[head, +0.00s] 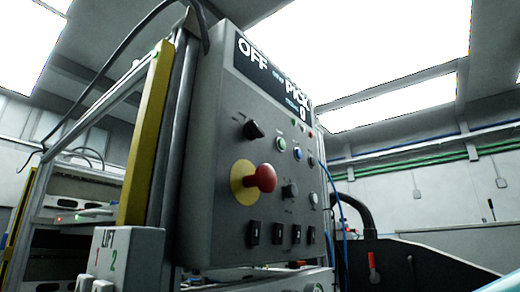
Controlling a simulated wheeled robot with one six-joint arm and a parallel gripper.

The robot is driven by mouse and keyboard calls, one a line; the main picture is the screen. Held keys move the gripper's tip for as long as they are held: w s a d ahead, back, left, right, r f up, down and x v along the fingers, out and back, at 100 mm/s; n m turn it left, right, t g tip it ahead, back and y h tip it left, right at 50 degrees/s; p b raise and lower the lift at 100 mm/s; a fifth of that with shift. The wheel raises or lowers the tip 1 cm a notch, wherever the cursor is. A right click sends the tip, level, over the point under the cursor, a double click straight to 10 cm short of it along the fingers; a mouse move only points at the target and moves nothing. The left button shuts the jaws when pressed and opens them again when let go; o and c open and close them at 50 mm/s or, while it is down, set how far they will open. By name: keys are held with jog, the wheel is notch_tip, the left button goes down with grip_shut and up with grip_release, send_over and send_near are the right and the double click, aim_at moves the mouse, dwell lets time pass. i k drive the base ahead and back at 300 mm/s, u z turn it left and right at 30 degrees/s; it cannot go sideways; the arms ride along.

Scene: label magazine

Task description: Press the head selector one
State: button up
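A grey control panel (213,190) stands tilted in the middle of the head view. Its display (272,75) reads OFF, PICK and 0. Below are a black knob (253,130), a green button (281,144), a blue button (297,153) and a second dark knob (290,191). Several black rocker switches (279,233) line the bottom. The small labels are too small to read, so I cannot tell which control is the head selector. A light box (130,252) at lower left is marked LIFT, 1 and 2. My gripper is not in view.
A red emergency stop (264,178) on a yellow disc sticks out from the panel. A yellow post (146,135) stands left of it. A black hose (358,208) and a dark machine cover (420,262) are at right. A cable (110,62) hangs at upper left.

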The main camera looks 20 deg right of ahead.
aim_at(255, 226)
jog(key=z, duration=0.95)
jog(key=k, duration=0.7)
jog(key=u, duration=0.75)
